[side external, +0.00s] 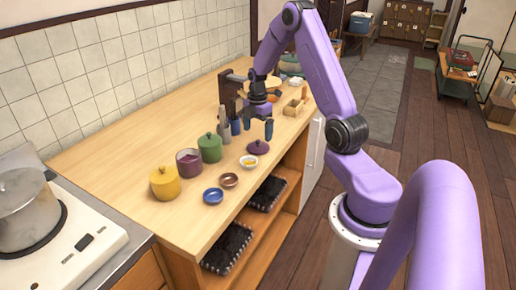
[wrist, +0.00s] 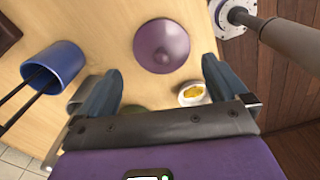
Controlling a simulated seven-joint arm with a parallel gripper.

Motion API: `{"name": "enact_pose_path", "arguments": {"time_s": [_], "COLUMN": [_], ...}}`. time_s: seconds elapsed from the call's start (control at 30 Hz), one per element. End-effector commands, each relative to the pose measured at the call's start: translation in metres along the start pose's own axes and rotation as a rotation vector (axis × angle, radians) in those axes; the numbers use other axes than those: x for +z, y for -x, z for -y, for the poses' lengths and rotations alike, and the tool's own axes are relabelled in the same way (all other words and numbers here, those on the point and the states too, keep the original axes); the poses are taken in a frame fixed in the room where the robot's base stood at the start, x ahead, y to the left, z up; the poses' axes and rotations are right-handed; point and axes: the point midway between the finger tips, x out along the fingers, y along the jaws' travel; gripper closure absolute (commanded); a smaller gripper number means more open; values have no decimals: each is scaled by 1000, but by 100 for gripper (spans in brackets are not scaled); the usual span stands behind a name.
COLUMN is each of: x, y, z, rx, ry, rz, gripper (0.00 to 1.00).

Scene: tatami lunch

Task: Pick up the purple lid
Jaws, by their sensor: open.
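The purple lid (side external: 258,147) lies flat on the wooden counter, knob up, near the counter's front edge. In the wrist view the lid (wrist: 161,46) sits centred ahead of and between the fingertips, unobstructed. My gripper (side external: 251,131) is open and empty, above the counter and the lid. In the wrist view its two fingers (wrist: 160,72) are spread wide apart, with the lid beyond them and not touched. An uncovered pot with purple contents (side external: 188,162) stands farther left, between a green lidded pot (side external: 209,148) and a yellow lidded pot (side external: 164,183).
A white bowl with yellow food (side external: 248,161) is close to the lid, and shows beside the right finger (wrist: 191,94). A blue cup (wrist: 55,68) holding dark sticks is left. A brown bowl (side external: 229,180) and a blue bowl (side external: 213,196) are near the front edge.

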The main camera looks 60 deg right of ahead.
Motion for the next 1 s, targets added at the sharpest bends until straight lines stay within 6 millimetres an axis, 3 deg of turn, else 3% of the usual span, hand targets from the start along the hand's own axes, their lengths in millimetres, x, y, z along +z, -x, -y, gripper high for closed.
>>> {"name": "enact_pose_path", "arguments": {"time_s": [0.33,0.67,0.7,0.8,0.83,1.0], "x": [1,1,1,1,1,1], "y": [-43,-50,-50,-50,-50,-50], "z": [3,2,2,2,2,2], "rx": [-4,0,0,0,0,0], "ry": [0,-1,0,0,-1,-1], "rz": [-1,0,0,0,0,0], "gripper": [0,0,3,36,40,40]}}
